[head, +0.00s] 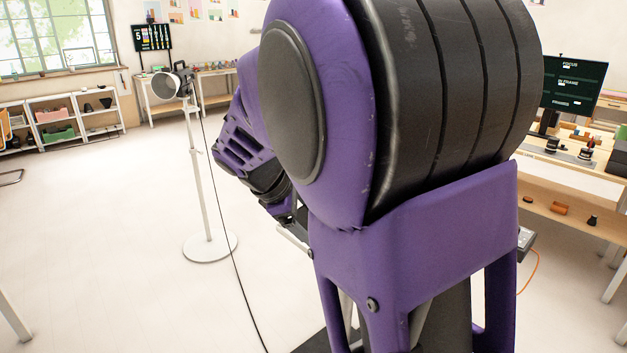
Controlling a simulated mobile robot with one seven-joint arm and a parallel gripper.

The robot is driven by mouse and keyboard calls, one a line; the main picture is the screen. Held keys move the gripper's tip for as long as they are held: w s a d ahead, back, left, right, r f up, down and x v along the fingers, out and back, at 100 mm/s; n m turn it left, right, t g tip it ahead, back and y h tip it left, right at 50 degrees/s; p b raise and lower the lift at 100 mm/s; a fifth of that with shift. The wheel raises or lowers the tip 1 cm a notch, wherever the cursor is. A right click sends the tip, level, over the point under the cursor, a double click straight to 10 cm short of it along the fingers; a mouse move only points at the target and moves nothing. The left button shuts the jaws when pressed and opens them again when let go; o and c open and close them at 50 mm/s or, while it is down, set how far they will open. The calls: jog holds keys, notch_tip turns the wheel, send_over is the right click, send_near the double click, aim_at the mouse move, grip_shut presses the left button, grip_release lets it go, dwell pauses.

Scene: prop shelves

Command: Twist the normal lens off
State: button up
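My own purple and black arm fills the middle of the head view and hides much of the room behind it. My gripper cannot be made out; the end of the arm is lost behind the large upper joint. Small dark cylinders, possibly lenses (552,145), stand on the wooden desk (536,153) at the right. Another dark piece (586,153) stands beside them. They are too small to tell which, if any, is the normal lens. No camera body is clearly visible.
A studio lamp (168,86) stands on a pole with a round white base (210,246), a black cable near it. A monitor (573,84) stands on the right desk, small items on its lower shelf (541,203). White shelves (68,118) line the left wall. The left floor is mostly clear.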

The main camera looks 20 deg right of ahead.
jog(key=shift+y, duration=0.3)
jog(key=shift+d+f+g+y, duration=0.15)
jog(key=shift+f+g+y, duration=0.2)
jog(key=shift+y, duration=0.25)
jog(key=y, duration=0.1)
jog(key=f+g+y, duration=0.1)
jog(key=shift+y, duration=0.4)
jog(key=shift+f+g+y, duration=0.2)
jog(key=shift+g+y, duration=0.05)
jog(key=shift+y, duration=0.35)
